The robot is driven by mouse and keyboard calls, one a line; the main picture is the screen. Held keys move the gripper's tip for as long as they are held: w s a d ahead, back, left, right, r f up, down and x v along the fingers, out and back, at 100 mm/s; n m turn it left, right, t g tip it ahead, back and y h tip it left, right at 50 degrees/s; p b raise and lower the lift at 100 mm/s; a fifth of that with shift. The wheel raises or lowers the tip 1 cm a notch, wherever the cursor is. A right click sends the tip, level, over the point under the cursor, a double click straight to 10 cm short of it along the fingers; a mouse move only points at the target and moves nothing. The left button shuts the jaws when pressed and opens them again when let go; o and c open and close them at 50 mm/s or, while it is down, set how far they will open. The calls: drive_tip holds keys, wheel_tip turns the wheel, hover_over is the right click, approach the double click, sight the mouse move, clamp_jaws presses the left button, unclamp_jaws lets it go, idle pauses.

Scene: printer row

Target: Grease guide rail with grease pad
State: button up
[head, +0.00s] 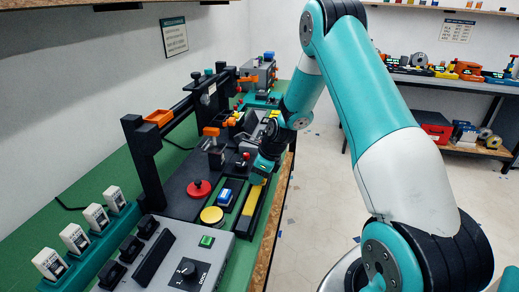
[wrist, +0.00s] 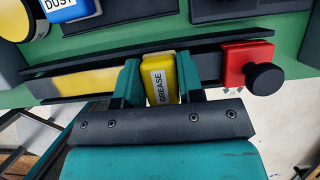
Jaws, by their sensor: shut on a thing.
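The grease pad (wrist: 160,78) is a yellow block with a white GREASE label. My gripper (wrist: 159,84) is shut on it, with one teal finger on each side. The guide rail (head: 252,201) is a long dark channel near the bench's front edge. A yellow strip shows in its near part in the head view, and in the left part of the rail (wrist: 80,83) in the wrist view. The pad is over the rail between its dark edges; I cannot tell if it touches. In the head view my gripper (head: 259,177) covers the pad.
A red block (wrist: 245,63) with a black knob sits at the rail's right end in the wrist view, close to the pad. A blue DUST block (head: 224,196) and a round yellow pad (head: 212,216) stand beside the rail. A grey control panel (head: 188,262) is nearer.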

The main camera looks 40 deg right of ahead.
drive_tip(key=shift+w+d+r+p, duration=0.25)
drive_tip(key=shift+r+p, duration=0.05)
wheel_tip(320, 180, up, 2)
drive_tip(key=shift+s+a+r+p, duration=0.15)
drive_tip(key=shift+r+p, duration=0.1)
drive_tip(key=shift+p, duration=0.5)
drive_tip(key=shift+d+r+p, duration=0.25)
drive_tip(key=shift+r+p, duration=0.4)
wheel_tip(320, 180, up, 4)
drive_tip(key=p, duration=0.3)
drive_tip(key=shift+f, duration=0.1)
drive_tip(key=shift+a+f, duration=0.15)
